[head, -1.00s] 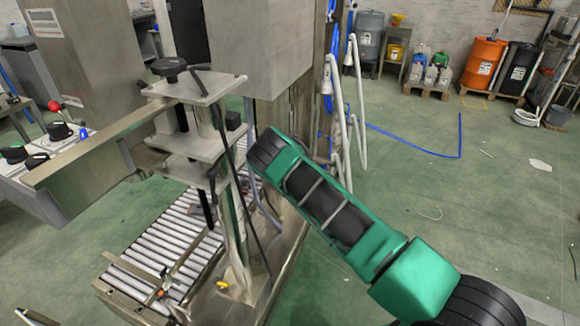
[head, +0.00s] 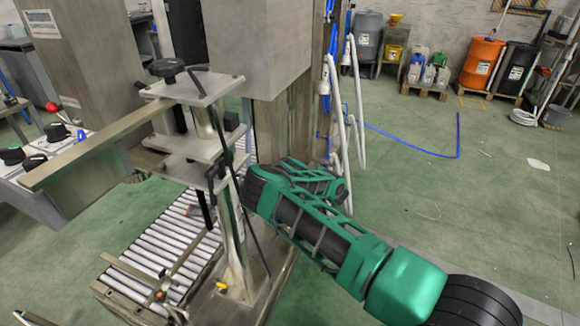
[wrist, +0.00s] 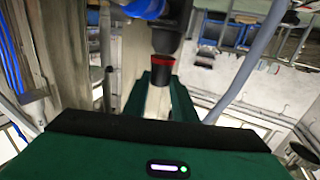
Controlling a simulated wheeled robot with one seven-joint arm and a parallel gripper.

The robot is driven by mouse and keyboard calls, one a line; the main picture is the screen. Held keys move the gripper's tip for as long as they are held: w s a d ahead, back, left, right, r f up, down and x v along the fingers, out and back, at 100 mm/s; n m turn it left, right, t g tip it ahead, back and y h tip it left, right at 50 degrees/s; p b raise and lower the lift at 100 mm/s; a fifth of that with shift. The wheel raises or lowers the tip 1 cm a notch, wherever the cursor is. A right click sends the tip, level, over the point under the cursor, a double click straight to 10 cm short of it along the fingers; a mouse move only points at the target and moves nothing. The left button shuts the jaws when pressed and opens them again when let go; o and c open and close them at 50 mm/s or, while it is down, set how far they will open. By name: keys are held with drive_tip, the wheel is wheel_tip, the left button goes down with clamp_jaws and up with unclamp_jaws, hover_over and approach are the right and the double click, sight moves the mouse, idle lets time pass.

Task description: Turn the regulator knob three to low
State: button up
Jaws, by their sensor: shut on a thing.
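In the wrist view, a dark knob-like part with a red band (wrist: 163,62) sits at the tips of my gripper (wrist: 161,84). The dark green fingers close around its lower end, with a pale surface between them. A blue part (wrist: 145,8) lies just above it. I cannot tell which numbered knob this is, and no low mark is readable. In the head view my gripper is hidden behind my green arm.
A steel stand with a black top knob (head: 166,68) is left of my arm. A roller conveyor (head: 165,240) lies below. White pipes (head: 354,110) rise behind. Green floor at right is mostly clear.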

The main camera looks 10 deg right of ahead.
drive_tip(key=shift+a, duration=0.15)
drive_tip(key=o, duration=0.9)
drive_tip(key=shift+o, duration=0.8)
drive_tip(key=v, duration=1)
drive_tip(key=shift+s+d, duration=0.25)
